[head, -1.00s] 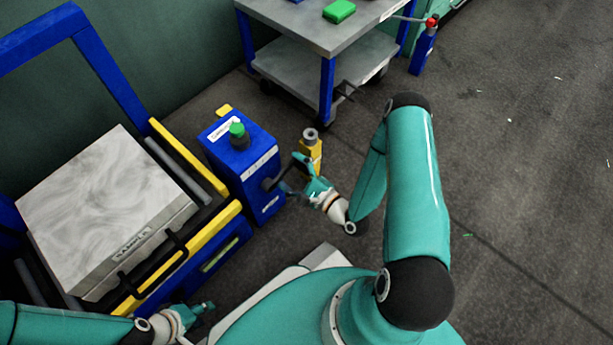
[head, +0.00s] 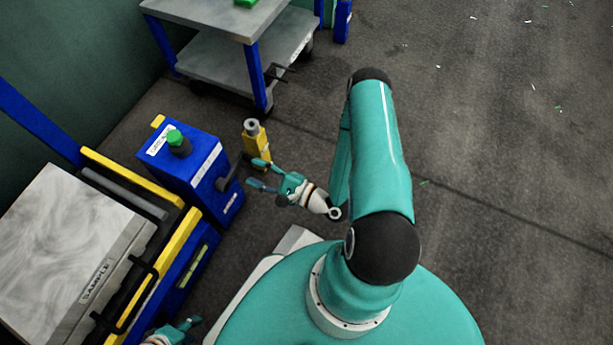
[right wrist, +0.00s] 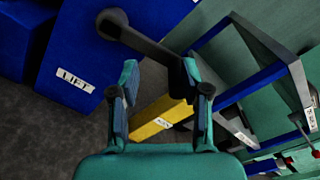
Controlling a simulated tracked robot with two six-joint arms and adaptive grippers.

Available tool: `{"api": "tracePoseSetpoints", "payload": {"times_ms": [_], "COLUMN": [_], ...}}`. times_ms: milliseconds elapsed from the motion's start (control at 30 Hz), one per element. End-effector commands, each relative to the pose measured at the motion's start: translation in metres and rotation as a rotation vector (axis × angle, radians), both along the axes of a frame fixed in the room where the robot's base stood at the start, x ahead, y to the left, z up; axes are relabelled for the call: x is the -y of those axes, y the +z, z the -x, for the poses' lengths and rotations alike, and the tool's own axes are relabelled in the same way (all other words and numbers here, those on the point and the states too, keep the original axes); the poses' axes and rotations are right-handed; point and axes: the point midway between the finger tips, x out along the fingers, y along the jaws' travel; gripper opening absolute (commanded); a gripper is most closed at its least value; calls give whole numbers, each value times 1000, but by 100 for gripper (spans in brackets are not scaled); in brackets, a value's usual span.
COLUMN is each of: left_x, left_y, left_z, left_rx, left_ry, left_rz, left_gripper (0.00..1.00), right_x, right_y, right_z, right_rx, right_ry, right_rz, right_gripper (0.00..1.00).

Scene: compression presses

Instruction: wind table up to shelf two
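The blue lift box (head: 190,170) has a green knob on top and a dark crank (head: 228,178) on its right side. In the right wrist view its label (right wrist: 75,80) reads LIFT, and the crank (right wrist: 150,42) reaches toward my fingers. My right gripper (head: 257,174) is open just right of the crank. In the wrist view the dark handle end is near the right finger; I cannot tell if they touch. A yellow-railed blue table (head: 165,265) bears a grey block (head: 60,245) labelled SAMPLE. My left gripper (head: 190,325) is low beside the table, its opening unclear.
A yellow post (head: 256,152) with a grey top stands close beyond my right gripper. A grey cart (head: 215,60) with an upper top and a lower shelf stands at the back.

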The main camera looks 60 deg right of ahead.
Motion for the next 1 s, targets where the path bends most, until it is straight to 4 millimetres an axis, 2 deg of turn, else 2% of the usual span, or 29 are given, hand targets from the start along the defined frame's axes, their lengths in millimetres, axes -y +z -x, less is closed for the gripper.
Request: {"api": "tracePoseSetpoints", "payload": {"times_ms": [1000], "left_x": [0], "left_y": [0], "left_z": [0], "left_rx": [0], "left_ry": [0], "left_rz": [0], "left_gripper": [39], "right_x": [13], "right_y": [-1], "right_z": [71], "right_rx": [-2], "right_ry": [-6], "right_rz": [0], "right_gripper": [48]}}
